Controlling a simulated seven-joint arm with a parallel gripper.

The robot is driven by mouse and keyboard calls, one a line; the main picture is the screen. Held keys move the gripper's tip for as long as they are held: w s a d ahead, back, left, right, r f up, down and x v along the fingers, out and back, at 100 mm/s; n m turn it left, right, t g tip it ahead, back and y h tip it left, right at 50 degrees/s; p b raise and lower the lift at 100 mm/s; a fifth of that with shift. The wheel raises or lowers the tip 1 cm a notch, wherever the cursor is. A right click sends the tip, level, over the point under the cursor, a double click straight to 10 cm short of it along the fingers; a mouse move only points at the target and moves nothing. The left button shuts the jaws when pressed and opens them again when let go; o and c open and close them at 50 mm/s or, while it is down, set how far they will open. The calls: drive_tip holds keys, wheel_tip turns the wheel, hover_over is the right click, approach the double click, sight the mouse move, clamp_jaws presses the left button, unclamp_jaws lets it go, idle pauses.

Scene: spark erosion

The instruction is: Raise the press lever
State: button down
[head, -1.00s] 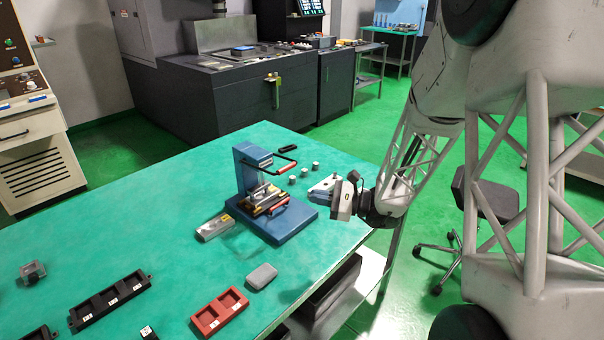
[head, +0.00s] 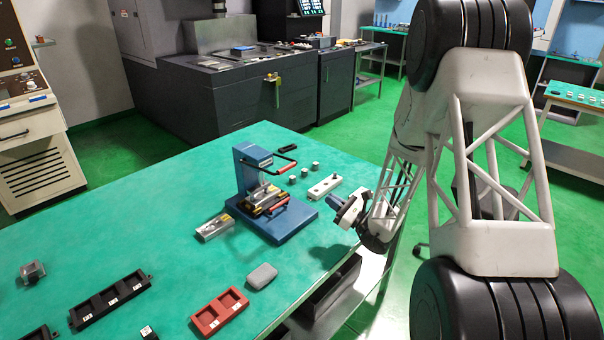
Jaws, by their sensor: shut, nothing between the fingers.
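The blue press (head: 253,180) stands on the green table. Its black lever (head: 277,150) runs from the top of the column to the right and ends in a red grip (head: 286,168). A second red handle (head: 278,205) sits lower, over the press base beside the brass-coloured parts. My gripper (head: 338,202) is right of the press base, near the table's right edge, apart from the lever. Its fingers are small and partly hidden, and they look shut with nothing held.
Several small grey cylinders (head: 304,172) and a pale block with dots (head: 324,186) lie right of the press. A metal block (head: 215,227) lies left of it. A red tray (head: 219,312), a grey box (head: 262,276) and a black tray (head: 110,297) lie in front.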

idle(0.4)
drive_tip(key=s+r+x, duration=0.1)
drive_tip(key=r+x, duration=0.1)
drive_tip(key=x, duration=1.1)
drive_tip(key=shift+d+r, duration=0.2)
drive_tip(key=shift+r, duration=0.1)
drive_tip(key=shift+s+r, duration=0.1)
drive_tip(key=shift+r, duration=0.1)
drive_tip(key=shift+r, duration=0.25)
